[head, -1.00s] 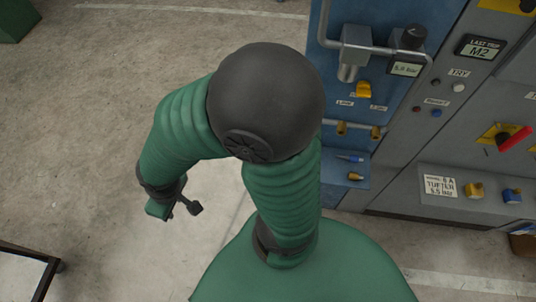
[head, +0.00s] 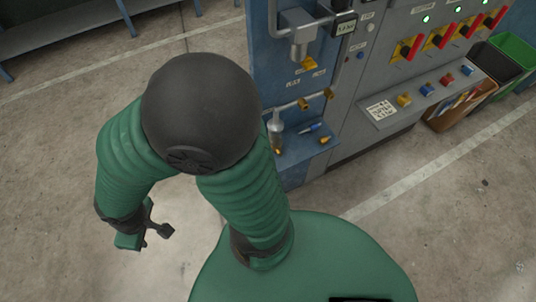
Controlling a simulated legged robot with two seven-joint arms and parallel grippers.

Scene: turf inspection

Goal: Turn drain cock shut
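A blue panel (head: 270,62) stands at the top centre, carrying a grey pipe and cylinder (head: 301,42). A small yellow valve handle (head: 308,64) sits below the cylinder, between two small labels. Two brass cocks, a left one (head: 303,104) and a right one (head: 328,93), are on a thin pipe lower down. I cannot tell which of these is the drain cock; the labels are too small to read. My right gripper (head: 158,217) hangs low at left, well away from the panel, its fingers apart and empty. My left gripper is out of view.
The blue shelf (head: 296,149) holds a blue-tipped piece, a brass piece and a grey bottle-like part. A grey cabinet with red levers (head: 410,48) and coloured knobs stands at right, with bins (head: 463,104) beyond.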

